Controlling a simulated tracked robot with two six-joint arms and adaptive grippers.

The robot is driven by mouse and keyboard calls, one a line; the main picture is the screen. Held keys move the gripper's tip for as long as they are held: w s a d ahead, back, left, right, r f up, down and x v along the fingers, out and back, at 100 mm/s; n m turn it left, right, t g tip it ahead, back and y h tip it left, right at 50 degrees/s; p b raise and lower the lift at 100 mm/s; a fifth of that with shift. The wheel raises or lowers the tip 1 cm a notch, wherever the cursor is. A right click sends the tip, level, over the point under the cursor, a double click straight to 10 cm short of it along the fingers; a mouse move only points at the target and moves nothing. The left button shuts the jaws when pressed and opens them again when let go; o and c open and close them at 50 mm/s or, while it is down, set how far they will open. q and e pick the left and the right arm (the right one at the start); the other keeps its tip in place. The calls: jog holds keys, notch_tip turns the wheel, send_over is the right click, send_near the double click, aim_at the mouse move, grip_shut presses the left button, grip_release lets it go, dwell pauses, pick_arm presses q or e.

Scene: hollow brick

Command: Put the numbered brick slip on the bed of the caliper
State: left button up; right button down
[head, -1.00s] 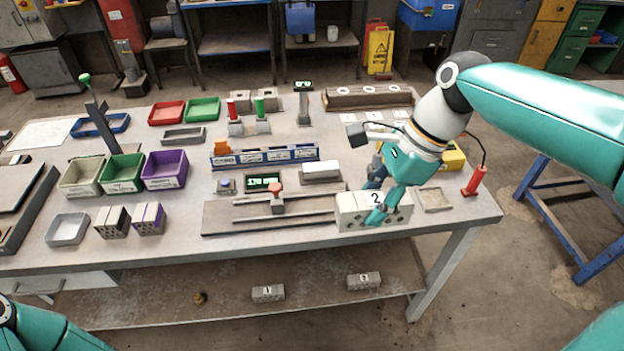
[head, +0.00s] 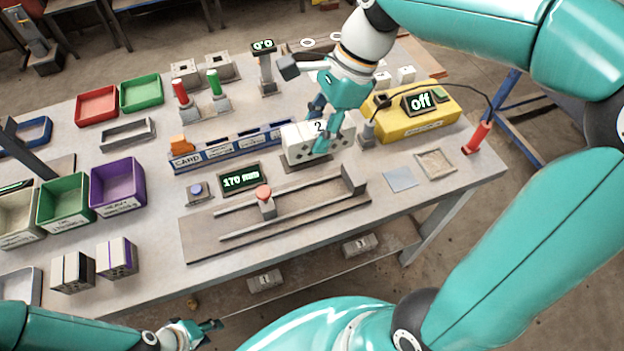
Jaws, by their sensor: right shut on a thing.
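My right gripper (head: 325,125) is shut on the pale hollow brick slip (head: 296,146) marked 2, with dark holes in its front face. It holds the slip behind the right part of the caliper. A dark plate (head: 306,164) shows just under the slip; I cannot tell whether they touch. The caliper bed (head: 290,217) is a long brown board with two rails, a slider with a red knob (head: 264,194) and an upright end block (head: 354,179). Nothing lies between slider and end block. My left gripper (head: 195,334) is low at the front edge, its opening unclear.
A display (head: 241,179) reading 170 mm stands behind the caliper. A blue card rack (head: 230,150) is left of the slip. A yellow box (head: 415,118) reading off, with a cable and red handle (head: 477,137), stands right. Coloured bins, including a purple one (head: 118,185), stand left.

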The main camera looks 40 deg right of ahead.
notch_tip(320, 180, down, 17)
jog(key=shift+a+b, duration=0.1)
jog(key=shift+b, duration=0.25)
jog(key=shift+f, duration=0.1)
jog(key=c, duration=0.7)
grip_release()
jog(key=shift+o, duration=0.2)
jog(key=v, duration=1.2)
jog(key=shift+s, duration=0.1)
